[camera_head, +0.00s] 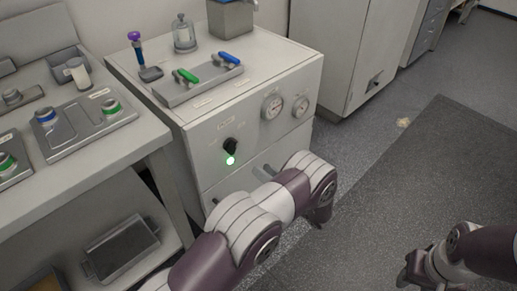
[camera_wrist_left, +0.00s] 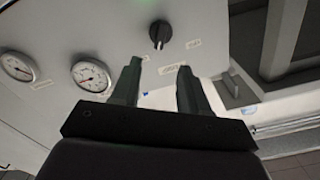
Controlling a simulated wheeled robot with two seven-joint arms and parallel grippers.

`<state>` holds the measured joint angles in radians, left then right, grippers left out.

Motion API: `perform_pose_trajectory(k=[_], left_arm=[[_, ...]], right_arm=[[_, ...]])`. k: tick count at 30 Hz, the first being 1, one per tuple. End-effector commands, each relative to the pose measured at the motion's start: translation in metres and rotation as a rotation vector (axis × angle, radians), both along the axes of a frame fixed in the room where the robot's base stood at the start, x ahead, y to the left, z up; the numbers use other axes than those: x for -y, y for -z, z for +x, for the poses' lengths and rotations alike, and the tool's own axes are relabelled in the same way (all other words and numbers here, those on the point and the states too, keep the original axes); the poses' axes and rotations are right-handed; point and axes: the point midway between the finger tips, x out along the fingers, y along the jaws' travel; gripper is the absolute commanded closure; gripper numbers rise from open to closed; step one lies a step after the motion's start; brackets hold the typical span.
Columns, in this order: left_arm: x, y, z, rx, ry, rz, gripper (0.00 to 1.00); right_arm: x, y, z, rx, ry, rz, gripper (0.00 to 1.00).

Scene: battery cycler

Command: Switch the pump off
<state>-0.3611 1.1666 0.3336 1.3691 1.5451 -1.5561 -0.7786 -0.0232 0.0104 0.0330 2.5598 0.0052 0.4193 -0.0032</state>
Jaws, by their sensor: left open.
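The pump's black rotary knob (camera_head: 230,145) sits on the front panel of the grey cabinet (camera_head: 200,145). A lamp (camera_head: 230,160) just below the knob glows green. In the left wrist view the knob (camera_wrist_left: 160,33) shows near the top, beyond the fingertips, with small labels around it. My left gripper (camera_head: 264,172) is in front of the panel, to the lower right of the knob, partly hidden by my arm. In the left wrist view its two fingers (camera_wrist_left: 158,80) are apart, empty and clear of the knob. My right gripper (camera_head: 411,273) is at the lower right, over the floor.
Two round gauges (camera_head: 272,105) (camera_head: 300,106) are right of the knob. On the cabinet top stands a tray (camera_head: 200,88) with green- and blue-handled valves. A workbench (camera_head: 110,150) with a lower shelf is at the left. The dark mat (camera_head: 420,170) at right is clear.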

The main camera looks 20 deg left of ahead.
Motion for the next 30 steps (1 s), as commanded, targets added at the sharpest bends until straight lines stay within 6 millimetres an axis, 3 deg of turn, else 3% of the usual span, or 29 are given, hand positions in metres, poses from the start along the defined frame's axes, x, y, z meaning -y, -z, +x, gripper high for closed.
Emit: perform_pose_trajectory(k=[4, 15, 21, 28, 30], left_arm=[[-0.019, -0.002, 0.007, -0.016, -0.004, 0.016, 0.55], [-0.1, -0.001, 0.041, -0.013, -0.002, 0.014, 0.55], [-0.116, -0.002, 0.049, -0.014, 0.002, 0.013, 0.55], [-0.116, -0.003, 0.049, -0.014, 0.003, 0.013, 0.55], [-0.116, -0.003, 0.049, -0.014, 0.003, 0.013, 0.78]], right_arm=[[0.0, 0.003, 0.0, -0.001, 0.0, 0.0, 0.57], [0.0, 0.012, 0.0, -0.001, 0.0, 0.0, 0.57], [0.0, 0.014, 0.0, -0.001, 0.0, 0.0, 0.57], [0.0, 0.013, 0.0, -0.001, 0.0, 0.0, 0.57], [0.0, 0.013, 0.0, -0.001, 0.0, 0.0, 0.57]])
